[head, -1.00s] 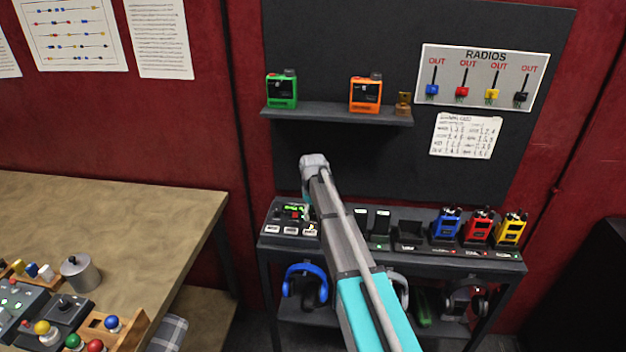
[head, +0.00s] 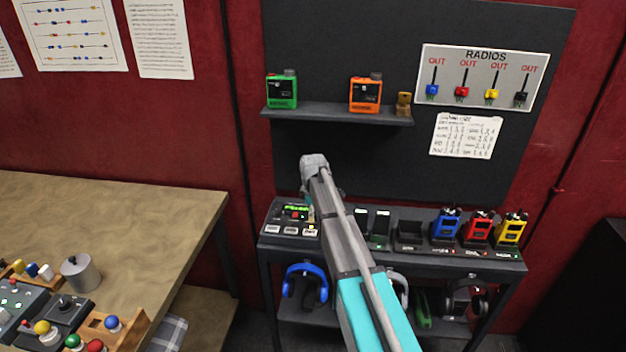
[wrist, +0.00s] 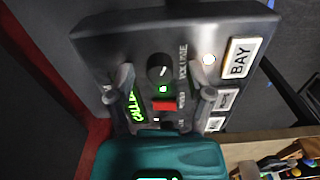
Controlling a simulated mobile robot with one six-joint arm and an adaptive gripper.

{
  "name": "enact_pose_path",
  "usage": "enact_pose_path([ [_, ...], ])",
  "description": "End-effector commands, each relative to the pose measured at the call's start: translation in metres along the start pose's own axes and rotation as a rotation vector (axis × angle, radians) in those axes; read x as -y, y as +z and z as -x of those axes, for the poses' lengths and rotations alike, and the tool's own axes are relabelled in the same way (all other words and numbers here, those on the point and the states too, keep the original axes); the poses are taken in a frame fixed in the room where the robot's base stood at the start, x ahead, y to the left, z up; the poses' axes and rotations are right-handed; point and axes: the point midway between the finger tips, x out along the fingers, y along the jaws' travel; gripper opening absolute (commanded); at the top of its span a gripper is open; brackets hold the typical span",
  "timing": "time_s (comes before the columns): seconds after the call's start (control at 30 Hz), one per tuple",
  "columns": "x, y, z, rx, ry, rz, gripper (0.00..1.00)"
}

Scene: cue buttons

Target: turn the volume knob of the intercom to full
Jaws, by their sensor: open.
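The intercom is a dark grey panel (head: 283,218) at the left end of the low rack in the head view. In the wrist view the intercom (wrist: 105,45) fills the middle. Its round black volume knob (wrist: 160,68) has a white mark and a lit green digit beside it. My gripper (wrist: 166,82) is open, one finger on each side of the knob and of the red button (wrist: 163,105). I see a gap between the fingers and the knob; depth is hard to judge. In the head view my forearm hides part of the intercom and most of the gripper.
A lit green display (wrist: 138,106) sits beside the left finger, and labelled buttons such as BAY (wrist: 240,57) lie to the right. Blue (head: 446,226), red (head: 478,228) and yellow (head: 510,230) radios stand farther right on the rack. A shelf (head: 335,115) is above.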

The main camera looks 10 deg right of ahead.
Motion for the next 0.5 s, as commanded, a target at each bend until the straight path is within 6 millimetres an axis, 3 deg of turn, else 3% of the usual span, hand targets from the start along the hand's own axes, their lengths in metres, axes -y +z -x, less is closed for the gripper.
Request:
enact_pose_path([
  [0.5, 0.0000, 0.0000, 0.0000, 0.000, 0.000, 0.344, 0.67],
])
